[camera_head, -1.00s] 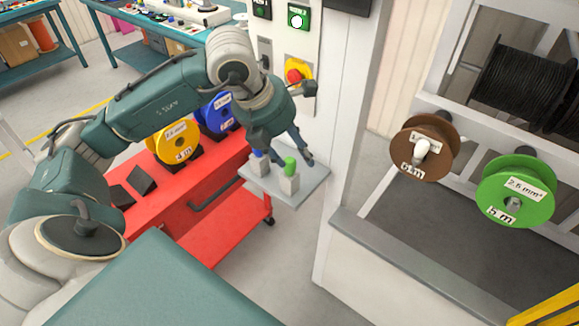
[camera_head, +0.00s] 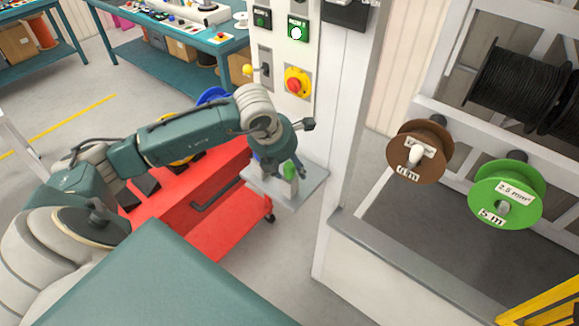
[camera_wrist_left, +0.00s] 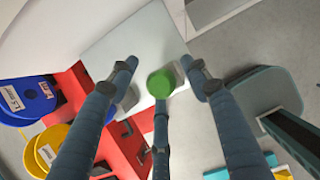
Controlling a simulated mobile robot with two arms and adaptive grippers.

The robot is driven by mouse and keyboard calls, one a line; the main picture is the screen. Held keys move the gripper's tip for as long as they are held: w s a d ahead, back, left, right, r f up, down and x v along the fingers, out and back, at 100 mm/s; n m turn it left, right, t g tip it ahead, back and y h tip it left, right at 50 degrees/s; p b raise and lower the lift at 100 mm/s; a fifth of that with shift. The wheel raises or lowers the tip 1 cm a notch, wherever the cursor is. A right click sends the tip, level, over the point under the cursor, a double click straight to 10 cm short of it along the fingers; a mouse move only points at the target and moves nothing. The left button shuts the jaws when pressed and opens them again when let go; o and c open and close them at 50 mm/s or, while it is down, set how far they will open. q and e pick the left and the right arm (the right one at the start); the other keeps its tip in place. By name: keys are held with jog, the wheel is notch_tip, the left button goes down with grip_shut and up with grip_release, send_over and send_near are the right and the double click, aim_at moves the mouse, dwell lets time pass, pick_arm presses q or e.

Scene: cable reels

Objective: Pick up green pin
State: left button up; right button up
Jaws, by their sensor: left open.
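The green pin (camera_head: 290,170) stands upright in a small holder on the light grey shelf (camera_head: 299,196) beside the white post. In the left wrist view its round green top (camera_wrist_left: 161,83) lies between the fingers. My left gripper (camera_head: 282,172) is open above and around the pin, pointing down; its fingers (camera_wrist_left: 160,88) show no clear contact with it. A blue pin (camera_head: 256,157) on the same shelf is mostly hidden behind my left gripper. My right gripper is not in view.
A red cart (camera_head: 215,200) stands left of the shelf. A brown reel (camera_head: 419,150) and a green reel (camera_head: 507,194) hang at right. A red stop button on a yellow box (camera_head: 297,82) is on the post above the shelf.

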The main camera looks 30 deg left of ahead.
pick_arm(q)
jog(key=shift+f, duration=0.1)
jog(key=c, duration=1.1)
jog(key=shift+c, duration=0.2)
jog(key=shift+r, duration=0.25)
jog(key=shift+w+r, duration=0.1)
jog(key=shift+r, duration=0.2)
jog(key=shift+r+b, duration=2.25)
jog(key=shift+r, duration=7.25)
